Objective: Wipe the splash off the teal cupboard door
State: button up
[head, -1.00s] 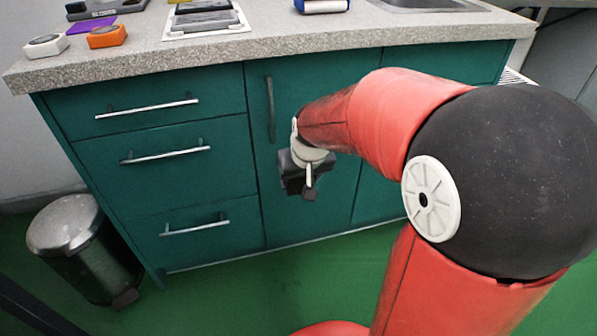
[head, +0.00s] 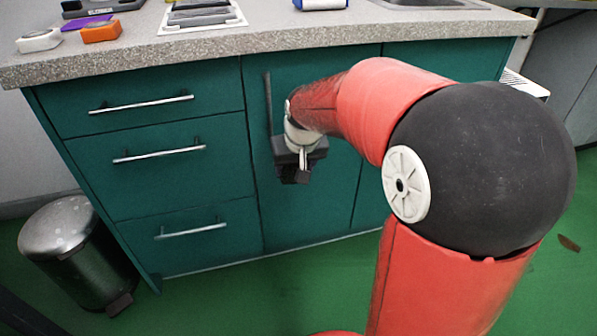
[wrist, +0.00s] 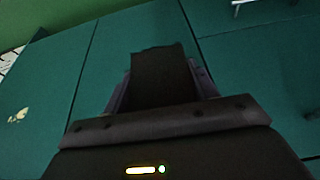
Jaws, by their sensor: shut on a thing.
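The teal cupboard door (head: 338,190) in the middle shows in the head view beside the drawers, partly behind my arm. My gripper (head: 300,150) is in front of it, pointing down. In the wrist view my gripper (wrist: 160,95) is shut on a dark block (wrist: 162,75), whose material I cannot tell. A small pale, beige patch, likely the splash (wrist: 18,115), is on a teal panel at the far left of the wrist view, apart from the block. My arm hides much of the right-hand teal door in the head view, and no splash shows there.
A speckled countertop (head: 190,48) overhangs the cupboard and carries several small items. Bar handles stick out from the drawers (head: 160,153), and a dark handle (head: 268,102) from the middle door. A pedal bin (head: 75,250) stands at left. A brown scrap (head: 569,243) lies on green floor.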

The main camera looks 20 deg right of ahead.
jog(key=shift+w+p, duration=0.8)
jog(key=shift+w, duration=1.95)
jog(key=shift+d, duration=0.1)
jog(key=d, duration=0.7)
jog(key=shift+w, duration=0.25)
